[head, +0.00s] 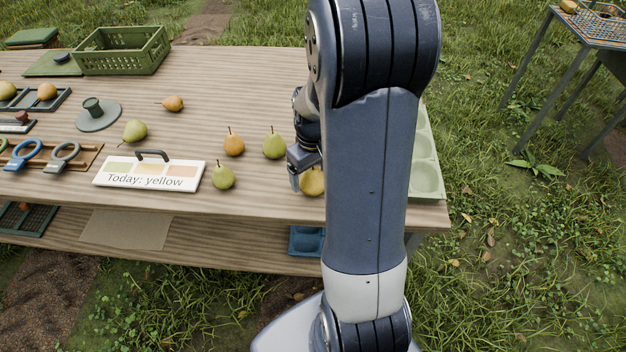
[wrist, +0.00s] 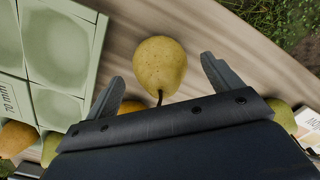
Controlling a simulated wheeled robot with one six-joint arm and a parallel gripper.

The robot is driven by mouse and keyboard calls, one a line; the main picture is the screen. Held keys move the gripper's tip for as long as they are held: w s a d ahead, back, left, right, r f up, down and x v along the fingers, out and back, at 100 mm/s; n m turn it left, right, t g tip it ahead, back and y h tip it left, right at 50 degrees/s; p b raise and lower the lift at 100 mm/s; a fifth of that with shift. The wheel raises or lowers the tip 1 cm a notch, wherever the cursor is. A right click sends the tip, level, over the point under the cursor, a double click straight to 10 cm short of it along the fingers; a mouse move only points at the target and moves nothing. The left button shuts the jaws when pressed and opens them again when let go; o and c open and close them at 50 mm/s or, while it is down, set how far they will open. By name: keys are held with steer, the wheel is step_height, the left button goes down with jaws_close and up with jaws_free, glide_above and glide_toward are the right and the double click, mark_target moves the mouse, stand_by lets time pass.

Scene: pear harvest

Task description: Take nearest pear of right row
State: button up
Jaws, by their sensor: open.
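A yellow pear (wrist: 160,65) lies on the wooden table near its front edge, its dark stem towards my gripper in the wrist view. In the head view the same pear (head: 313,182) is partly hidden by my arm. My gripper (wrist: 161,72) is open, with one finger on each side of the pear; I cannot tell whether either touches it. In the head view the gripper (head: 297,178) is low over the table beside the pear, and one finger is hidden. A green pear (head: 274,143) and an orange pear (head: 233,144) stand further back and left.
Another green pear (head: 223,177) stands by the sign "Today: yellow" (head: 148,185). A pale green tray with hollows (head: 427,160) lies at the table's right end, partly behind my arm; "70 mm" shows on it in the wrist view (wrist: 98,60). A green crate (head: 120,58) stands back left.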

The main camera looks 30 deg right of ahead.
mark_target(313, 180)
steer(key=shift+f, duration=1.55)
steer(key=c, duration=1.2)
